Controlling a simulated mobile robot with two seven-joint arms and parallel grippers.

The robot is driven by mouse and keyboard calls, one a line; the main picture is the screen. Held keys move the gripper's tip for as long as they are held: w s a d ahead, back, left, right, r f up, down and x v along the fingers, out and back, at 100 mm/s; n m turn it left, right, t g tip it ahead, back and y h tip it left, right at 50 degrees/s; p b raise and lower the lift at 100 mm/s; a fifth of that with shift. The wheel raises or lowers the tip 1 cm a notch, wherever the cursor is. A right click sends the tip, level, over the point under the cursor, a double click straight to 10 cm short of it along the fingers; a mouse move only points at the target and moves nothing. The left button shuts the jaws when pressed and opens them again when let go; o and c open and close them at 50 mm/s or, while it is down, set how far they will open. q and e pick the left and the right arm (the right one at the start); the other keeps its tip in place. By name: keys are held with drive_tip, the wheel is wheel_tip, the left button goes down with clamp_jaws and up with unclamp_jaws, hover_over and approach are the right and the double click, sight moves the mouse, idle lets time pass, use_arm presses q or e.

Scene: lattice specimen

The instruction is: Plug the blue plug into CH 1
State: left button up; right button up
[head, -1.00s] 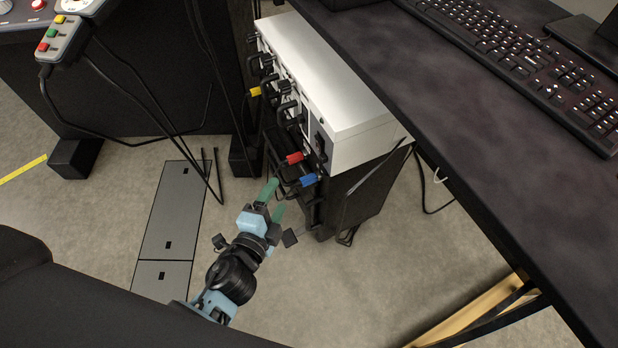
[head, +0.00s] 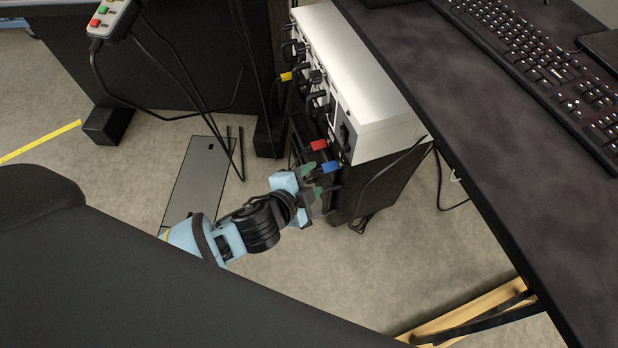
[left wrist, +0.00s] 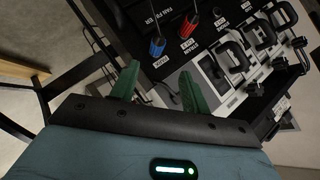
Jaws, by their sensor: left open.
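The blue plug (head: 331,167) sits at the front of the equipment rack, beside the red plug (head: 318,145). In the left wrist view the blue plug (left wrist: 157,46) stands at a dark labelled panel (left wrist: 170,12), left of the red plug (left wrist: 188,26). My left gripper (head: 314,180) is open, its green fingers close to the blue plug. In the left wrist view the plug lies beyond and between the fingertips, apparently not gripped. My right gripper is not in view.
The white-topped instrument (head: 365,90) has black handles and a yellow plug (head: 286,76) on its front. A dark desk (head: 470,140) with a keyboard (head: 560,85) stands to the right. Loose black cables hang left of the rack. Open floor lies below it.

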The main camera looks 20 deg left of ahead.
sight(327, 169)
use_arm(q)
drive_tip(key=b+x, duration=0.1)
drive_tip(key=x, duration=0.2)
drive_tip(key=b+x, duration=0.2)
drive_tip(key=x, duration=0.2)
drive_tip(key=shift+s+f, duration=0.1)
drive_tip(key=shift+f, duration=0.35)
drive_tip(key=shift+w, duration=0.2)
